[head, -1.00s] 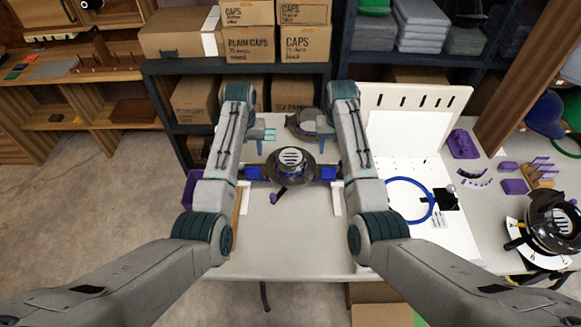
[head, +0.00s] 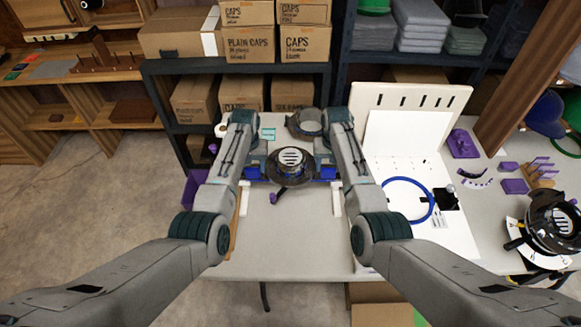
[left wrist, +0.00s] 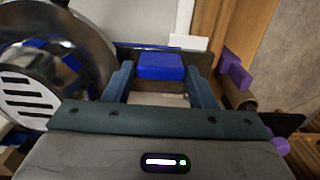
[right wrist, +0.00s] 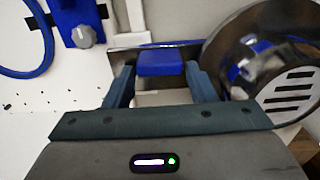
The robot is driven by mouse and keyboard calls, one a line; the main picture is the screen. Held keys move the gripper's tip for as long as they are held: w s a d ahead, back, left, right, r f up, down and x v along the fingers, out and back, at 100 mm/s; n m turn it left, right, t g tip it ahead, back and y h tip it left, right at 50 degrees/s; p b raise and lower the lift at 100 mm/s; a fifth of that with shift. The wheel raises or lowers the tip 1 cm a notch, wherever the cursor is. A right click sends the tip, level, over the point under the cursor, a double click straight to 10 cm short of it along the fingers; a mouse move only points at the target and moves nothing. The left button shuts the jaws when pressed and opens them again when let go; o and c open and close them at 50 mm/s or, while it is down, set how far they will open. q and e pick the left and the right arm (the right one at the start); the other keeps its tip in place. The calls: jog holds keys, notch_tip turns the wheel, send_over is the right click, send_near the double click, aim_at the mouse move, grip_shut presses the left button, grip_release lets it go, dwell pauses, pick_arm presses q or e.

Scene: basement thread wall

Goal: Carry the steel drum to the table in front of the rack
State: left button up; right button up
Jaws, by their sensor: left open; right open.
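The steel drum (head: 290,170), dark and shiny with a slotted white disc, sits on the pale table (head: 285,240) in front of the dark rack (head: 243,68). A blue grip sticks out on each side of it. My left gripper (head: 257,168) is open at the left blue grip (left wrist: 160,66), which shows between its fingers in the left wrist view. My right gripper (head: 325,168) is open at the right blue grip (right wrist: 160,63), also between its fingers. Whether the fingers touch the grips cannot be told. The drum's underside is hidden.
A grey round part (head: 303,122) stands behind the drum. A white board (head: 410,140) with a blue ring (head: 408,200) lies to the right. Another dark round device (head: 550,220) stands at the far right. The table's front middle is clear. Floor (head: 85,205) is open at left.

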pick_arm(q)
jog(key=shift+f, duration=0.9)
pick_arm(e)
jog(key=shift+f, duration=0.9)
pick_arm(q)
grip_shut()
pick_arm(e)
grip_shut()
pick_arm(q)
jog(key=shift+w+r, duration=0.15)
pick_arm(e)
jog(key=shift+w+r, duration=0.15)
